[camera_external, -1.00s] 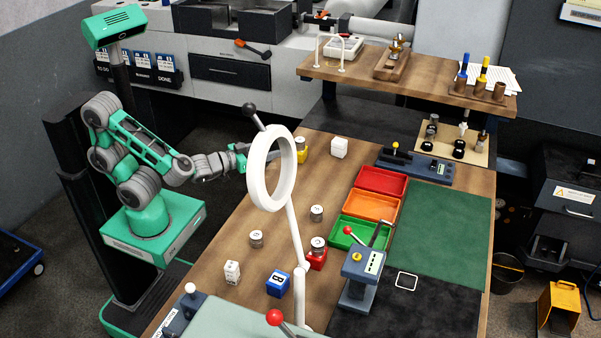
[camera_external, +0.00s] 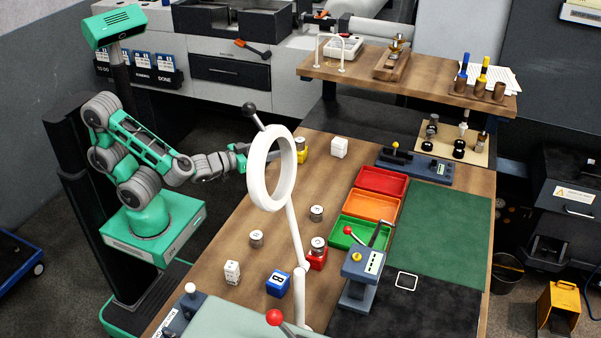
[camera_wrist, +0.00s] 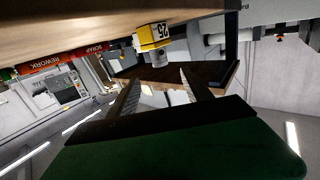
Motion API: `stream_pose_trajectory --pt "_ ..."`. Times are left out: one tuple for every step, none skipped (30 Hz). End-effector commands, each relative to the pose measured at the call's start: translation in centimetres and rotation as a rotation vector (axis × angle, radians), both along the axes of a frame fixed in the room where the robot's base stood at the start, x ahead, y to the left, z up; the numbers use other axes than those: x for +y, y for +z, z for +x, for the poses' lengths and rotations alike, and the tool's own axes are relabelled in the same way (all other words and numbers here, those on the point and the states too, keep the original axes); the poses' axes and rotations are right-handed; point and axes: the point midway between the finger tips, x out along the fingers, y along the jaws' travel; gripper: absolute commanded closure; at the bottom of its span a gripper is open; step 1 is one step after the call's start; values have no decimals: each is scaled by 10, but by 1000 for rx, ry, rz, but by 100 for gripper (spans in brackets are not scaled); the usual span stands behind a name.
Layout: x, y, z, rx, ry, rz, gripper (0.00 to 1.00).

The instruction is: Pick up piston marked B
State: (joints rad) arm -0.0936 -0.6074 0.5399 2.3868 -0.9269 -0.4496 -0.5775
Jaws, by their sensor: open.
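Several small silvery pistons are on the bench. One piston (camera_external: 316,213) stands at the middle, one (camera_external: 257,239) stands to its left and nearer, and one (camera_external: 318,244) is on a red block. Another piston (camera_external: 300,141) is on a yellow block (camera_external: 301,156) at the far left edge. Their letters are too small to read, so I cannot tell which is B. My gripper (camera_external: 277,155) is beside the yellow block, partly behind the magnifier ring. In the wrist view, which is upside down, my gripper (camera_wrist: 160,88) is open and empty, with the yellow block (camera_wrist: 152,36) and its piston (camera_wrist: 159,59) ahead between the fingers.
The white magnifier ring (camera_external: 250,180) and its stand rise near my arm. White blocks (camera_external: 339,148) (camera_external: 232,273) and a blue block (camera_external: 278,284) stand on the bench. Red, orange and green trays (camera_external: 346,213) lie right of centre, with a lever device (camera_external: 361,275) in front.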

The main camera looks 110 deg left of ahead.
Motion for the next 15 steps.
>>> stream_pose_trajectory --pt "0 1 0 0 0 0 42" --pt "0 3 0 -1 0 0 42" --pt "0 8 0 -4 1 1 42" --pt "1 14 0 -6 3 0 42" --pt "1 23 0 -9 2 0 42" --pt "1 37 -1 -13 3 1 42" --pt "1 49 -1 -13 3 -1 42" --pt "-1 59 0 -11 -2 0 42" --pt "-14 50 10 7 -29 -3 42" --pt "-22 49 16 12 -42 -6 42" --pt "-30 48 21 17 -56 -8 42" --pt "-40 48 27 21 -74 -10 42" --pt "-49 48 32 25 -88 -12 42" --pt "-58 48 36 28 -102 -15 42" --pt "-71 48 43 34 -123 -17 42"
